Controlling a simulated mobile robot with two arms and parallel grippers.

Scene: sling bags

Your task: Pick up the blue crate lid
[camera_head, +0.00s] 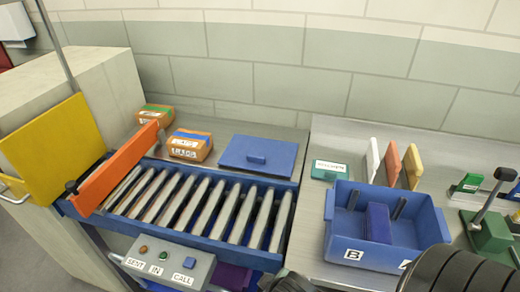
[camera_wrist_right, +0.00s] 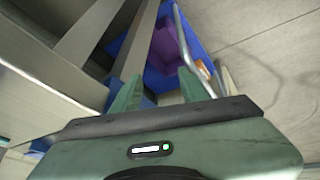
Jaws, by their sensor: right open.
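The blue crate lid (camera_head: 258,154) lies flat on the counter behind the roller conveyor, with its small raised handle up. My right arm (camera_head: 455,268) shows dark at the bottom right of the head view. My left gripper is not in view.
A roller conveyor (camera_head: 190,205) with an orange gate (camera_head: 112,172) lies before the lid. Orange packages (camera_head: 190,145) stand left of the lid. A button box (camera_head: 165,262) is in front. Upright boards (camera_head: 392,164) and a green stamp-like device (camera_head: 490,233) are at right.

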